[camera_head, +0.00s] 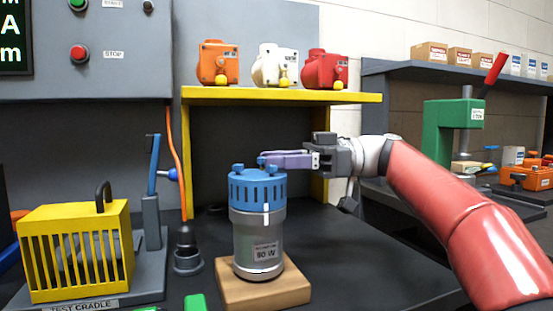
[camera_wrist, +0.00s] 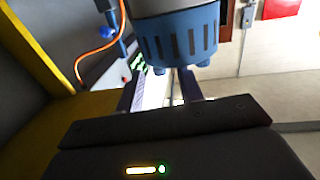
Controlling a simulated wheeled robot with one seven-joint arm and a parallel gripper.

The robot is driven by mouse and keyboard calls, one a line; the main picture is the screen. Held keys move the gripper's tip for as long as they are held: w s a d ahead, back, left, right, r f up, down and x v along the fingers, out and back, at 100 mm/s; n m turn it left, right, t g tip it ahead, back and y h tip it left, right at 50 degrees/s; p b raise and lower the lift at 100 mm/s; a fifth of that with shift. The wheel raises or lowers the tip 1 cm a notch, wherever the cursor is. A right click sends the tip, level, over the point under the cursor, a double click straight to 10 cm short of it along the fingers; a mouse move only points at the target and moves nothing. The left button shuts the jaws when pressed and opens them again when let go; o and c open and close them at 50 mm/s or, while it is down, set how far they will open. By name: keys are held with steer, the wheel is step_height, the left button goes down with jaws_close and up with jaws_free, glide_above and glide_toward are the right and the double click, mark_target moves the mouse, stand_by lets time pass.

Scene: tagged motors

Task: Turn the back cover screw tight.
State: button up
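The motor (camera_head: 258,240) stands upright, a grey cylinder with an "80 W" label. Its blue slotted back cover (camera_head: 257,190) is on top and shows upside down at the top of the wrist view (camera_wrist: 180,38). Small blue screws stand on the cover, one at left (camera_head: 238,169) and one by my fingertips (camera_head: 262,161). My gripper (camera_head: 272,159) reaches in level from the right at screw height. In the wrist view its two fingers (camera_wrist: 161,75) are apart, with a blue screw (camera_wrist: 159,70) seemingly between their tips. I cannot tell whether either finger touches it.
A wooden block (camera_head: 290,291) carries the motor. A yellow shelf (camera_head: 280,96) with orange, white and red motors is above and behind. The yellow caged test cradle (camera_head: 75,250) is at left, a green press (camera_head: 445,130) at right. Dark bench right of the block is clear.

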steer(key=shift+a, duration=0.35)
